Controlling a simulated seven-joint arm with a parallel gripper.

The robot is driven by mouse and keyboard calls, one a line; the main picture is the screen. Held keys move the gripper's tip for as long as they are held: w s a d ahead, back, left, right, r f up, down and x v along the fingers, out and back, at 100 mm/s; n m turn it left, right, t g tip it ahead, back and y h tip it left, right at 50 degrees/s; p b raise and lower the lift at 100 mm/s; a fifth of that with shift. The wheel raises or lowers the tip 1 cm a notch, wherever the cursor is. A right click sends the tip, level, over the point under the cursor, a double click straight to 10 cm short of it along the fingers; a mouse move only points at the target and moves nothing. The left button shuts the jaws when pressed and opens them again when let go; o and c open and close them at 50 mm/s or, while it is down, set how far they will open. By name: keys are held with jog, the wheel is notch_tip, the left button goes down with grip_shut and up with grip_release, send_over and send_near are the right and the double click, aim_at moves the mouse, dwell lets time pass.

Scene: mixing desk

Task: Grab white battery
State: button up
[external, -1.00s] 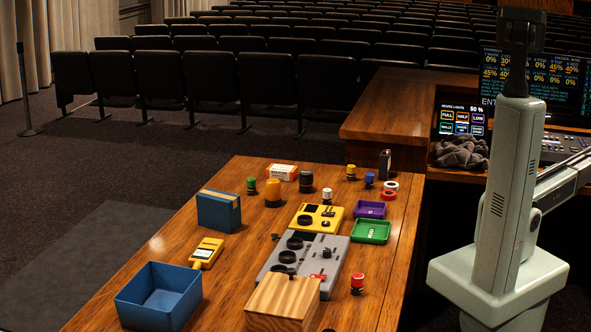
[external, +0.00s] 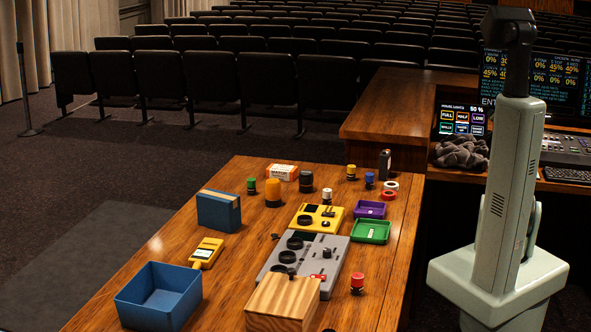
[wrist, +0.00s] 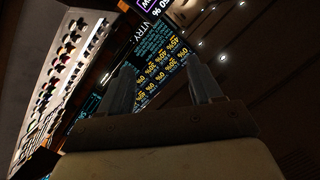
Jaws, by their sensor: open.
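A small cylinder with a white body and dark bands (external: 327,195) stands upright on the wooden table. It is the only white one among several similar small cylinders, and I cannot tell at this size whether it is the battery. My gripper (wrist: 162,88) shows in the wrist view with its two fingers wide apart and nothing between them. It points toward the lit screens, away from the table. In the external view my arm stands upright right of the table, and I cannot make out the gripper there.
The table (external: 215,283) also carries a blue bin (external: 160,312), a wooden block (external: 283,300), a grey control box (external: 325,255), a yellow box (external: 318,216), a green tray (external: 371,231) and a purple tray (external: 369,209). The console desk (external: 390,105) with screens stands behind.

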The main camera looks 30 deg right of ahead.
jog(key=w+a+n+t+y, duration=0.1)
jog(key=w+a+n+y, duration=0.35)
jog(key=a, duration=0.85)
jog(key=w+a+n+t+y, duration=0.15)
jog(key=w+a+n, duration=0.5)
jog(key=a, duration=0.65)
jog(key=w+a+f+n+g+y, duration=0.15)
jog(key=a+n+y, duration=0.3)
jog(key=a, duration=1.05)
jog(key=w+a+f+n+g+y, duration=0.1)
jog(key=w+a+n+g+y, duration=0.3)
jog(key=a, duration=1)
jog(key=n+g+h, duration=0.5)
jog(key=n+g, duration=0.1)
jog(key=g, duration=0.4)
send_over(324, 188)
jog(key=f, duration=0.2)
jog(key=shift+y, duration=0.25)
notch_tip(324, 188, down, 6)
jog(key=shift+f, duration=0.25)
jog(key=shift+w+d+f, duration=0.1)
jog(key=shift+w+f, duration=0.05)
jog(key=shift+f, duration=3.1)
